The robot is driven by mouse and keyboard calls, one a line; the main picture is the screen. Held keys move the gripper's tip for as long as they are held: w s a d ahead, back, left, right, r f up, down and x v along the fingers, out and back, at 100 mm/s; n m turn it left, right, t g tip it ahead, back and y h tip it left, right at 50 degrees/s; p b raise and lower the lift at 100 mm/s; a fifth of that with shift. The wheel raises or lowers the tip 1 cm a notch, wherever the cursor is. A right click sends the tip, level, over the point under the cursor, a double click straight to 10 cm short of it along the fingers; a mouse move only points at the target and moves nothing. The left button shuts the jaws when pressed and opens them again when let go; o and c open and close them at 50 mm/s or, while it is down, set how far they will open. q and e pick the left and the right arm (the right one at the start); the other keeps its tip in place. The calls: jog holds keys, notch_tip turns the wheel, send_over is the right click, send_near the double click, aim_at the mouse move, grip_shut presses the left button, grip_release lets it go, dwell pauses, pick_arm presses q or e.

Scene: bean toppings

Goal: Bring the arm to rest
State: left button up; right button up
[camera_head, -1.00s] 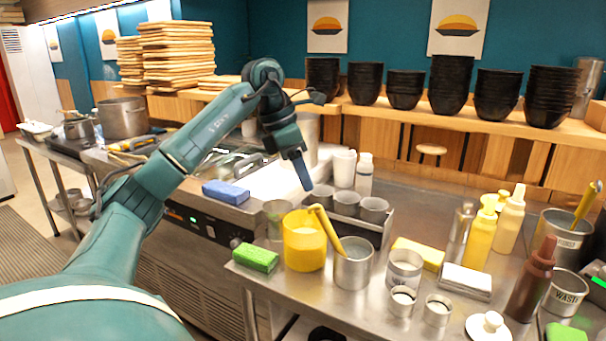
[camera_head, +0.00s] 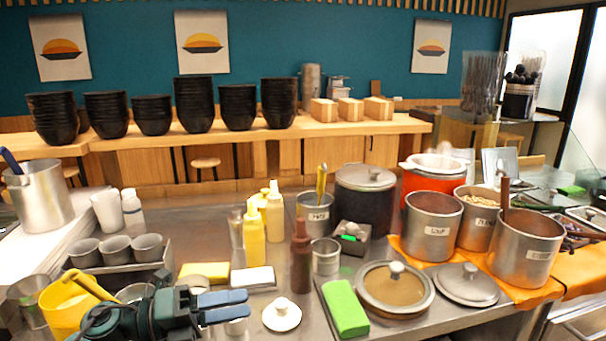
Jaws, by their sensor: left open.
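My left gripper (camera_head: 246,303) is low in the head view, at the bottom left of centre, with its two blue fingers pointing right. The fingers are a little apart and nothing shows between them. The gripper and wrist appear in front of the yellow pitcher (camera_head: 62,306) and hide part of the counter and some small metal cups. A white lid with a knob (camera_head: 281,314) lies just right of the fingertips; I cannot tell how high the fingers are above the counter. My right gripper is not in view.
A metal rack of cups (camera_head: 115,252) stands behind my wrist. Sauce bottles (camera_head: 254,240), a brown bottle (camera_head: 301,258) and a green sponge (camera_head: 345,307) stand or lie nearby. Large metal pots (camera_head: 432,225) crowd the right side. Black bowls (camera_head: 195,104) line the back shelf.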

pick_arm(q)
jog(key=s+f+n+t+y, duration=0.2)
jog(key=s+f+n+y, duration=0.2)
jog(key=n, duration=0.7)
jog(key=s+a+f+n+t+y+p, duration=0.1)
jog(key=s+f+n+y, duration=0.4)
jog(key=f+n, duration=0.7)
jog(key=s+a+f+n+t+y+p, duration=0.1)
jog(key=s+f+n+t+y, duration=0.1)
jog(key=s+f+n+y, duration=0.3)
jog(key=s+f+n, duration=0.3)
jog(key=n, duration=0.3)
jog(key=shift+s+f+n+t, duration=0.3)
jog(key=shift+s+f, duration=0.05)
jog(key=shift+f, duration=0.05)
